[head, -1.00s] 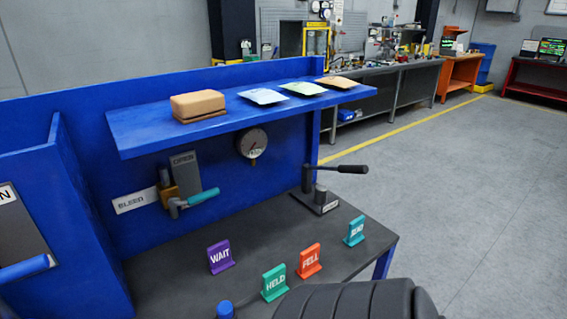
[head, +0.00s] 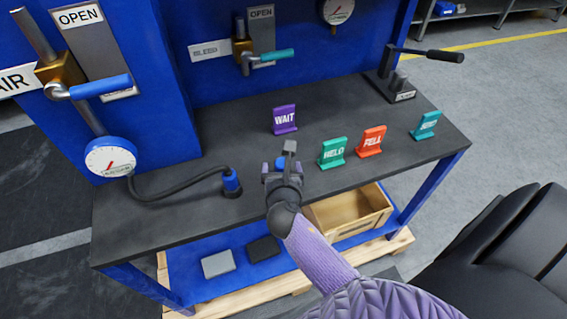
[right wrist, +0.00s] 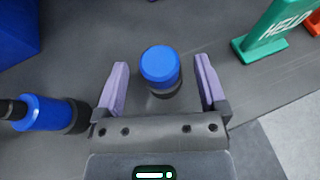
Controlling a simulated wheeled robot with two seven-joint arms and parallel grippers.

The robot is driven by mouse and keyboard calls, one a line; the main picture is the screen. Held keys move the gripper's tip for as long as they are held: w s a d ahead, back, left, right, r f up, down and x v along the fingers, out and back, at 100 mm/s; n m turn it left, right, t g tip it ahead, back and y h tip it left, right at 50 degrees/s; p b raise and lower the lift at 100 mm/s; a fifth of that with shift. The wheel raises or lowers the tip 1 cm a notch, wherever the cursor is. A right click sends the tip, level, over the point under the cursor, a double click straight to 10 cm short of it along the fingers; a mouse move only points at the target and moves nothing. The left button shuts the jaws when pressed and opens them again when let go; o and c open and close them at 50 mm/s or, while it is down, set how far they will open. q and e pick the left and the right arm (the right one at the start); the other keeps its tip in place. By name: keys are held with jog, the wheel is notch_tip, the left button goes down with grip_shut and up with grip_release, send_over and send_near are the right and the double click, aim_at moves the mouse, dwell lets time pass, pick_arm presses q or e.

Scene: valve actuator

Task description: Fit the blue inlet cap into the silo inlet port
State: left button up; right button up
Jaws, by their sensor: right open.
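A short cylinder with a bright blue top and dark lower part, which looks like the blue inlet cap (right wrist: 160,65), stands upright on the dark bench top. In the right wrist view it lies between the two purple fingers of my right gripper, with gaps on both sides. I cannot make out the silo inlet port. My left gripper is not in view.
The WAIT (head: 285,119), HELD (head: 332,153) and FELL (head: 370,141) signs stand nearby. The bench's front left (head: 150,222) is clear.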

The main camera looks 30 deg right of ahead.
jog(key=shift+x, duration=0.9)
jog(key=shift+r, duration=0.1)
grip_shut()
